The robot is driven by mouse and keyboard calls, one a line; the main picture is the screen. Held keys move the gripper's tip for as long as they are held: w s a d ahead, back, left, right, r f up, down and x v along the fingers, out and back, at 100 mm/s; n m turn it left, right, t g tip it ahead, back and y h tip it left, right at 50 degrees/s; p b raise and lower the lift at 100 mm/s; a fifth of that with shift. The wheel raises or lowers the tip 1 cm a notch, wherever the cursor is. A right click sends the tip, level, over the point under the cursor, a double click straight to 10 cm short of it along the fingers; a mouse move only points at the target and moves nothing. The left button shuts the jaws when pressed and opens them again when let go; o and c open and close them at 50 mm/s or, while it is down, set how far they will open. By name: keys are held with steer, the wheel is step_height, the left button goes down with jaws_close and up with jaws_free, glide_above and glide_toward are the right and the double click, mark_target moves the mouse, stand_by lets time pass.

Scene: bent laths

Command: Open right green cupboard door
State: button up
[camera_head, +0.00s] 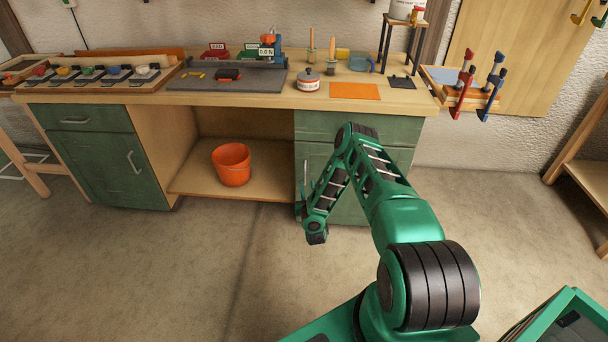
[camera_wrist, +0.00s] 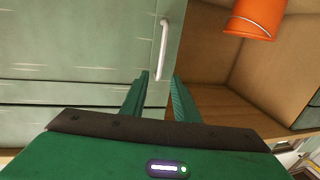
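The right green cupboard door (camera_head: 342,200) is under the right end of the workbench and looks shut. My arm hides part of it. Its pale upright bar handle (camera_head: 305,173) is near the door's left edge. In the wrist view, the door (camera_wrist: 110,50) fills the upper left and the handle (camera_wrist: 162,48) runs up from between my fingertips. My gripper (camera_wrist: 158,78) is open, its two green fingers apart. The handle's near end shows in the gap; I cannot tell whether the fingers reach around it. In the head view my gripper (camera_head: 300,209) is small, low by the handle.
An orange bucket (camera_head: 231,165) stands on the open shelf left of the door; it shows at the top of the wrist view (camera_wrist: 254,18). The left green cupboard (camera_head: 108,165) is farther left. The workbench top (camera_head: 420,100) holds tools. The floor in front is clear.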

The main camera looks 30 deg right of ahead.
mark_target(305, 173)
steer(key=x, duration=1)
steer(key=shift+w+f, duration=0.1)
steer(key=shift+w, duration=0.15)
jaws_close()
